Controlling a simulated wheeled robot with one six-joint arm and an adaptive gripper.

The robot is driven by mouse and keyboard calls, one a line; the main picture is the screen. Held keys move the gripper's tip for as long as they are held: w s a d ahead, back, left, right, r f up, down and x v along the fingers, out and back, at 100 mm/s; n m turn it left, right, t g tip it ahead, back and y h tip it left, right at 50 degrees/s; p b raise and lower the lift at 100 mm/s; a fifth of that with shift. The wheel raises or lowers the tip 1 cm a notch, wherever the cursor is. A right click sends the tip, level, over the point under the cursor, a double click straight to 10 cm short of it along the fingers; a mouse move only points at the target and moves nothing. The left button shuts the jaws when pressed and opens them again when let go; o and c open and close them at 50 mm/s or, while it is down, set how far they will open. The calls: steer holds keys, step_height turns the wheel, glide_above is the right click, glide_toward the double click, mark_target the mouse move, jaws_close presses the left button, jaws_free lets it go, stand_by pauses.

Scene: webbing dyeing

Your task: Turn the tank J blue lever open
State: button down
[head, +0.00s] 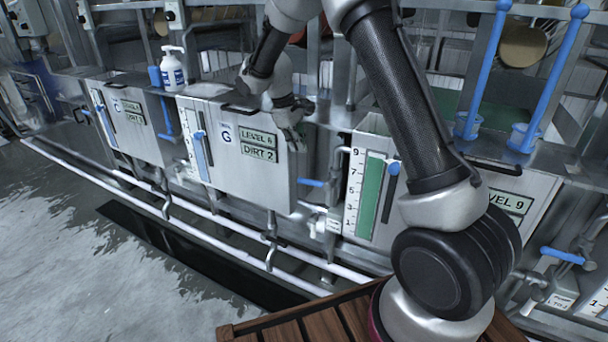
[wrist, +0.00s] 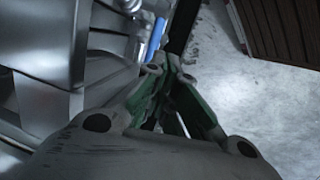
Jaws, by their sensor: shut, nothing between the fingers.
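No tank label reading J can be made out. The steel tank marked G (head: 226,135) is in the middle of the head view. The tank right of it (head: 520,185), with a LEVEL 9 plate, has its letter hidden behind my arm. A blue lever (head: 311,183) points sideways on a valve low between these two tanks. Another blue lever (head: 563,255) is at the far right. My gripper (head: 293,138) is shut and empty in front of tank G's upper right, above the first lever. In the wrist view a blue lever (wrist: 157,37) lies beyond the shut fingertips (wrist: 168,72).
A white pump bottle (head: 172,70) stands on the ledge at upper left. White pipes (head: 205,233) run low along the tank fronts. A dark floor channel (head: 190,255) lies before them. Wooden slats (head: 325,325) are at the bottom. The grey floor at left is clear.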

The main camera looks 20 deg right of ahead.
steer(key=w+r, duration=0.1)
steer(key=w, duration=0.1)
glide_toward(302, 179)
steer(key=shift+t, duration=0.4)
steer(key=x, duration=0.7)
steer(key=shift+s+d, duration=0.15)
steer(key=shift+s, duration=0.25)
